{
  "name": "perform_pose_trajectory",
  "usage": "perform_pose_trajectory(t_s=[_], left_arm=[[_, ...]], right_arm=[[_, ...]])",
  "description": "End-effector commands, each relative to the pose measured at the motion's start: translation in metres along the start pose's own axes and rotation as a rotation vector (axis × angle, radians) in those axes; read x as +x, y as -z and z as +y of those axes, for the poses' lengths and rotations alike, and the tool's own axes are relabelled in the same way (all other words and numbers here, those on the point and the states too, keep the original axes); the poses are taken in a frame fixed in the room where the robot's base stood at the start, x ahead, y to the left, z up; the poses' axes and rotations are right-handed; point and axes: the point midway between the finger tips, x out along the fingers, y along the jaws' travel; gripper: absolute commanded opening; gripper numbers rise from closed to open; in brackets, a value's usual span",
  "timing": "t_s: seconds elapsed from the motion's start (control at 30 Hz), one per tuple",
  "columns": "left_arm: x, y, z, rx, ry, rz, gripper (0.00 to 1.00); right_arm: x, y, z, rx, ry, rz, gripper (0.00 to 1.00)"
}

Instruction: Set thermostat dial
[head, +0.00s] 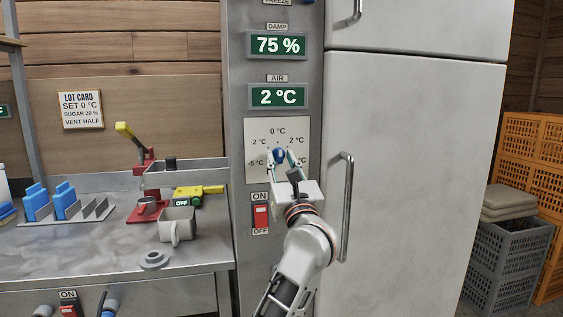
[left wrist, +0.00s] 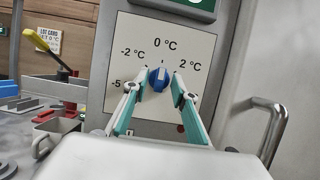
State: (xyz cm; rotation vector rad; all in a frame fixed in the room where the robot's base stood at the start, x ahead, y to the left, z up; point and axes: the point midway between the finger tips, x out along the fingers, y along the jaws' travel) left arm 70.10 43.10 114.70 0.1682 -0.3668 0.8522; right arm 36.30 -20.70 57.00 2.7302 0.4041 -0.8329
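The blue thermostat dial (head: 279,155) sits on a white scale plate (head: 262,136) marked from -5 °C through 0 °C at the top to 2 °C and beyond. In the left wrist view the dial (left wrist: 158,80) shows a white mark pointing roughly up, near 0 °C. The AIR display (head: 278,96) reads 2 °C. The lot card (head: 81,110) says SET 0 °C. My left gripper (head: 281,157) has its fingers on either side of the dial; in the left wrist view the gripper (left wrist: 159,75) shows gaps beside it. My right gripper is not in view.
Below the plate is a red ON/OFF switch (head: 261,216). A fridge door handle (head: 346,205) stands close right of my arm. A steel bench (head: 110,262) at left holds a grey mug (head: 176,225) and a red press (head: 147,190). Crates (head: 500,262) stand far right.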

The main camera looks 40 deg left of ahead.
Motion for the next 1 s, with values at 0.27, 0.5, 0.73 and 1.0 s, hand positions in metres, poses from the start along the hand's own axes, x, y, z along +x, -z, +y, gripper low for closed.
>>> perform_pose_trajectory(t_s=[0.27,0.5,0.73,1.0], left_arm=[[-0.004,0.0,0.0,0.001,0.0,0.0,0.26],[-0.04,0.001,-0.001,0.0,0.003,0.002,0.26],[-0.087,0.001,-0.001,0.001,0.002,0.002,0.26],[-0.117,0.0,0.0,0.0,0.001,0.001,0.26]], right_arm=[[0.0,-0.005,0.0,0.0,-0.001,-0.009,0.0],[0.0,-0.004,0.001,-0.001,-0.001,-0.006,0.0],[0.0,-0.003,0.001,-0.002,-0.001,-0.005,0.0],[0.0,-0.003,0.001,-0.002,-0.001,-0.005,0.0]])
